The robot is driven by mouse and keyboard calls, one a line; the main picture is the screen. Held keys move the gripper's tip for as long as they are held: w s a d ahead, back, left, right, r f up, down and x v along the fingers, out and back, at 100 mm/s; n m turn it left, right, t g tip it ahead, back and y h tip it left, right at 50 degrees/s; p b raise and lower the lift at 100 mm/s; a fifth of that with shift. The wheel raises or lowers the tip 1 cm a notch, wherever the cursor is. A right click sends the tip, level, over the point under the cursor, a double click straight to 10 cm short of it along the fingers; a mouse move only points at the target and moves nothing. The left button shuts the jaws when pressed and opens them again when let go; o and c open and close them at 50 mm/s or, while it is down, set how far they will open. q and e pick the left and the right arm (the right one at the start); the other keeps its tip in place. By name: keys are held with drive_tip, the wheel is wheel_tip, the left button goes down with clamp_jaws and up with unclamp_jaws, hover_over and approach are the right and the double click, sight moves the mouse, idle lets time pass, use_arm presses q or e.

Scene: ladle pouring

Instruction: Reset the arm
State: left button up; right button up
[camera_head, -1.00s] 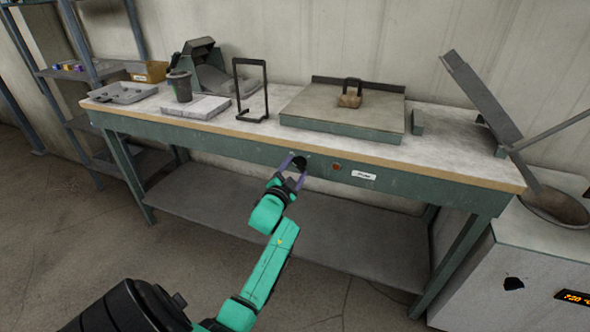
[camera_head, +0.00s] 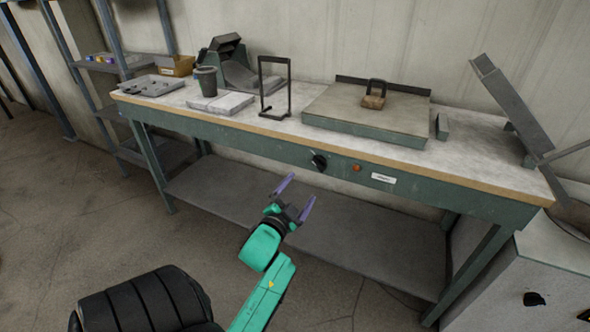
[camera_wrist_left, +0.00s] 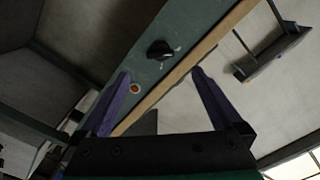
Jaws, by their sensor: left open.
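My left gripper (camera_head: 297,196) is open and empty, its two purple fingers spread apart in front of the workbench. A black knob (camera_head: 319,161) sits on the bench's green front panel, beyond the fingertips and apart from them. In the left wrist view the open fingers (camera_wrist_left: 160,84) show at both sides, with the knob (camera_wrist_left: 159,50) between and beyond them. A red-orange button (camera_head: 356,168) is right of the knob, and a white label (camera_head: 383,179) is further right. My right gripper is not in view.
The workbench top (camera_head: 470,150) carries a grey cup (camera_head: 206,80), a tray (camera_head: 152,86), a black frame stand (camera_head: 274,88) and a flat plate with a handled block (camera_head: 374,96). A pale cabinet (camera_head: 530,270) stands at right.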

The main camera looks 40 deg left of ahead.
use_arm(q)
drive_tip(key=v, duration=0.3)
drive_tip(key=shift+f, duration=0.1)
idle(0.3)
